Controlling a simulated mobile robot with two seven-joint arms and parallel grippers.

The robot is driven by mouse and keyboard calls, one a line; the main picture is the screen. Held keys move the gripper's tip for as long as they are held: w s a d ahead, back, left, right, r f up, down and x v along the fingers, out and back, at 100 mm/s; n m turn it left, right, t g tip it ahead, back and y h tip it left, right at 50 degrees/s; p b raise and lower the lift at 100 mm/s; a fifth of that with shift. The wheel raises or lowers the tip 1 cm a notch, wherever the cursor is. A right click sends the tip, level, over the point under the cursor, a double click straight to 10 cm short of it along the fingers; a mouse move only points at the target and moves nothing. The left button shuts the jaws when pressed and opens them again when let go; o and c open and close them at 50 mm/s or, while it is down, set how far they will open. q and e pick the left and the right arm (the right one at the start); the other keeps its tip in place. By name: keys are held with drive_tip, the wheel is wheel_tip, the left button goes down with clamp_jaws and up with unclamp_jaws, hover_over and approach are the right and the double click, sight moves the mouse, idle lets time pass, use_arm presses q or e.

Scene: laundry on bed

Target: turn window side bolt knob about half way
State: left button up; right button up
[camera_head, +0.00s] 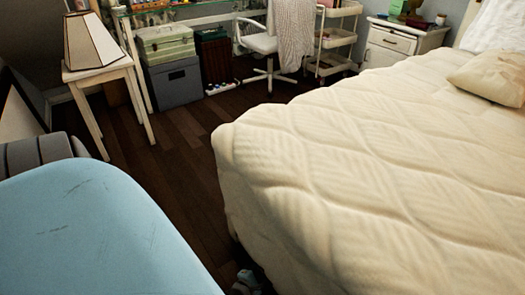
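No window, side bolt or knob is in view. Neither of my grippers can be seen, so whether they are open or shut does not show.
A bed with a cream quilt (340,170) fills the right. A light blue surface (95,235) covers the lower left. A lamp (88,42) on a small table (98,72), grey box (175,84), chair (262,42) and cart (335,38) stand behind. Bare dark floor (180,150) lies between.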

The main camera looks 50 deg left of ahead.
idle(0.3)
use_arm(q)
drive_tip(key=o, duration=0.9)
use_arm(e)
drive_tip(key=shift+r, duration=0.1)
